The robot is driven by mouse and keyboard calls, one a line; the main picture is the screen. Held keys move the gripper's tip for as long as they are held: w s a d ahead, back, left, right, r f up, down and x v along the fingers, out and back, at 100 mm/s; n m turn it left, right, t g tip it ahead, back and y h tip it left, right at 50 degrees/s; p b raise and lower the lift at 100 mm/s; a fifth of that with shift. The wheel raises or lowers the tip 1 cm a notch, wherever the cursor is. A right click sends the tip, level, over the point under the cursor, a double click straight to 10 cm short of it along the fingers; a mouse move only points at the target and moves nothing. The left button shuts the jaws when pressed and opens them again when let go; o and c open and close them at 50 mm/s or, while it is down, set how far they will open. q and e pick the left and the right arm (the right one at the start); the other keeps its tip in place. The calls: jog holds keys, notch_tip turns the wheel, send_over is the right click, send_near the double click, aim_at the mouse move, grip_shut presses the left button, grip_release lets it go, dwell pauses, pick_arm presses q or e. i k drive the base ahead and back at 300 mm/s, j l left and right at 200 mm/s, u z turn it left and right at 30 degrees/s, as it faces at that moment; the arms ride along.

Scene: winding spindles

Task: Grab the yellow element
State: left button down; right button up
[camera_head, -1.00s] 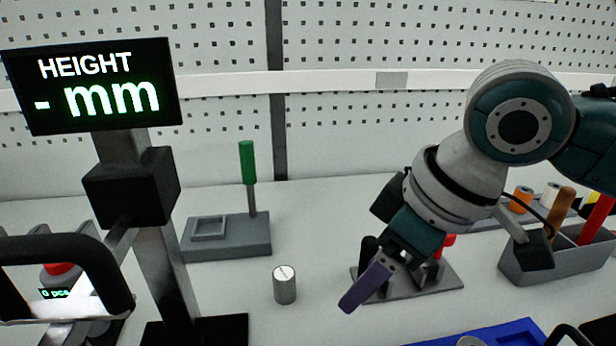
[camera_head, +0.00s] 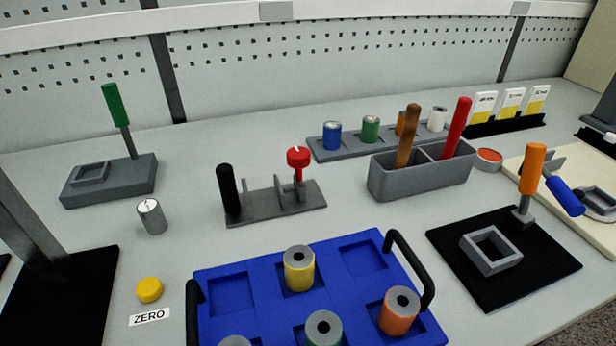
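A yellow cylindrical element (camera_head: 299,272) with a grey top and a dark centre hole stands upright in the back middle pocket of the blue tray (camera_head: 212,327). Nothing is touching it from above. A round yellow button (camera_head: 149,290) sits on the table left of the tray, behind a ZERO label. Neither of my grippers is in view.
The tray also holds an orange element (camera_head: 399,311), a green one (camera_head: 324,329) and a partly cut-off one. Black handles (camera_head: 408,268) rise at its sides. Behind it are a grey fixture (camera_head: 275,205) and a grey bin (camera_head: 422,178) with tools.

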aim_at(298, 261)
jog(key=i+l+u, duration=0.1)
jog(key=u, duration=0.25)
jog(key=l+u, duration=0.2)
jog(key=u, duration=0.15)
jog(key=i+l+u, duration=0.1)
jog(key=u, duration=0.25)
jog(key=l, duration=0.1)
